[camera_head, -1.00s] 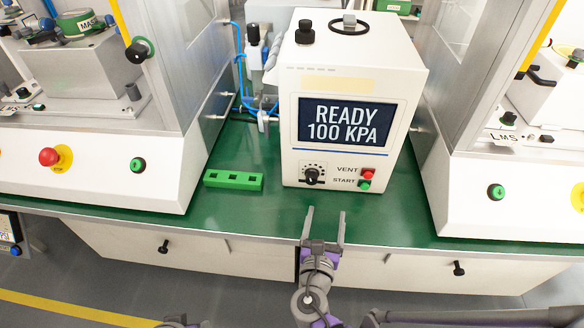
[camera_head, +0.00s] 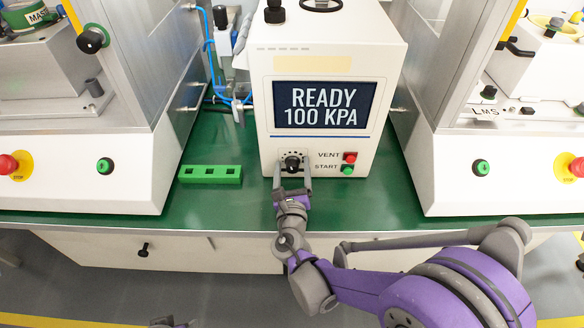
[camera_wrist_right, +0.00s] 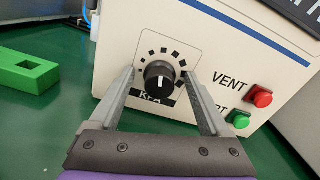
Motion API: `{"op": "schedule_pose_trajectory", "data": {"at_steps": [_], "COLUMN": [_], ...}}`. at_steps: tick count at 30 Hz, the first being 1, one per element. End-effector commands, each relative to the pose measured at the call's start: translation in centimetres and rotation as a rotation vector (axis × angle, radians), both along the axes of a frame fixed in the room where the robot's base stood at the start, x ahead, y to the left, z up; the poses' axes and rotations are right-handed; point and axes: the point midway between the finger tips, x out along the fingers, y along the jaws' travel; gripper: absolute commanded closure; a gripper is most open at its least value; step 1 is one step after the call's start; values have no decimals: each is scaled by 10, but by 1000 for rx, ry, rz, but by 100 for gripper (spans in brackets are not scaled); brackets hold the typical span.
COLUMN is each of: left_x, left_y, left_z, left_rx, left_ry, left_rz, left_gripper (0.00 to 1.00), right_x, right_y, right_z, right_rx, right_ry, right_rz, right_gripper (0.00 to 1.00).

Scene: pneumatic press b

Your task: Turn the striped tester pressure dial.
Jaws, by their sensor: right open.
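The tester is a white box (camera_head: 325,60) with a blue stripe under a screen reading READY 100 KPA. Its pressure dial (camera_head: 292,163) is a black knob with a white pointer line, low on the left of the front face. My right gripper (camera_head: 293,172) is open, with one finger on each side of the dial. In the right wrist view the dial (camera_wrist_right: 159,75) sits between the two spread fingertips (camera_wrist_right: 163,82), with gaps visible on both sides; contact is not visible. Only a small grey part, perhaps of my left gripper (camera_head: 174,322), shows at the bottom edge.
A red VENT button (camera_head: 350,157) and a green START button (camera_head: 347,170) sit right of the dial. A green slotted block (camera_head: 210,174) lies on the green bench to the left. White machines with buttons flank the tester on both sides.

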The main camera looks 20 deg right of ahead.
Motion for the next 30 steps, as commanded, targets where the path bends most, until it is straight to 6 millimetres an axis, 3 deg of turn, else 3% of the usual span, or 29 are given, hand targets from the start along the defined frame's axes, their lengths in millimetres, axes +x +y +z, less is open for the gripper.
{"op": "schedule_pose_trajectory", "data": {"at_steps": [8,9,22,30], "left_x": [0,0,0,0], "left_y": [0,0,0,0], "left_z": [0,0,0,0], "left_rx": [0,0,0,0], "left_ry": [0,0,0,0], "left_rz": [0,0,0,0], "left_gripper": [50,50,50,50], "right_x": [2,2,2,2], "right_y": [0,0,0,0], "right_z": [0,0,0,0], "right_rx": [0,0,0,28], "right_ry": [0,0,0,-8], "right_rz": [1,1,0,0], "right_gripper": [19,23,100,100]}}
